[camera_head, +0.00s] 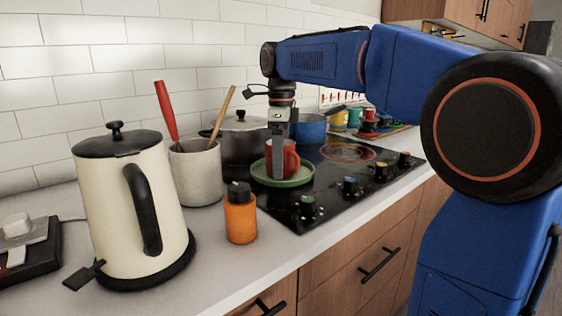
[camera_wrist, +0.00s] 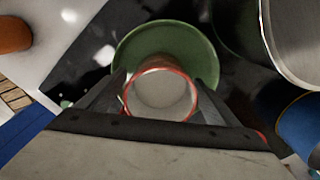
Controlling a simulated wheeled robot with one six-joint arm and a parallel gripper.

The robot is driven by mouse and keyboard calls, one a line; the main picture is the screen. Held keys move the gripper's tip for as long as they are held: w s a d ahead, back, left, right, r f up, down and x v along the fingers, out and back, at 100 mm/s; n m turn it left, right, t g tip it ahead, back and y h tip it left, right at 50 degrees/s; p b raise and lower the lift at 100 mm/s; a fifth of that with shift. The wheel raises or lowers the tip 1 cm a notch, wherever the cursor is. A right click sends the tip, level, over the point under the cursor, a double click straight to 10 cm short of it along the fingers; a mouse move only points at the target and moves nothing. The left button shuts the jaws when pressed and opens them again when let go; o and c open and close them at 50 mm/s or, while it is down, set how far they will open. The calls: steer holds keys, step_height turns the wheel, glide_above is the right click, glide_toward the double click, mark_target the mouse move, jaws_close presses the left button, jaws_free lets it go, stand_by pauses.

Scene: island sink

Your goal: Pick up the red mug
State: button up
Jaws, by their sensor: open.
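The red mug (camera_head: 290,160) stands upright on a green plate (camera_head: 295,182) on the black cooktop. My gripper (camera_head: 279,165) points straight down at the mug, and one finger covers part of its front. In the wrist view, the red rim and pale inside of the mug (camera_wrist: 161,95) lie between the two open fingers of my gripper (camera_wrist: 160,98). The fingers reach down on both sides of the mug; I cannot tell whether either touches it. The green plate (camera_wrist: 165,42) shows beyond the mug there.
A dark pot (camera_head: 240,145) and a blue pot (camera_head: 309,130) stand close behind the mug. A utensil crock (camera_head: 197,175), an orange bottle (camera_head: 240,215) and a cream kettle (camera_head: 130,210) stand to the left. Knobs (camera_head: 350,186) line the cooktop's front. More coloured mugs (camera_head: 354,118) stand farther back.

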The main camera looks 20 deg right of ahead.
steer(key=c, duration=1.3)
steer(key=shift+c, duration=0.3)
steer(key=shift+r, duration=0.3)
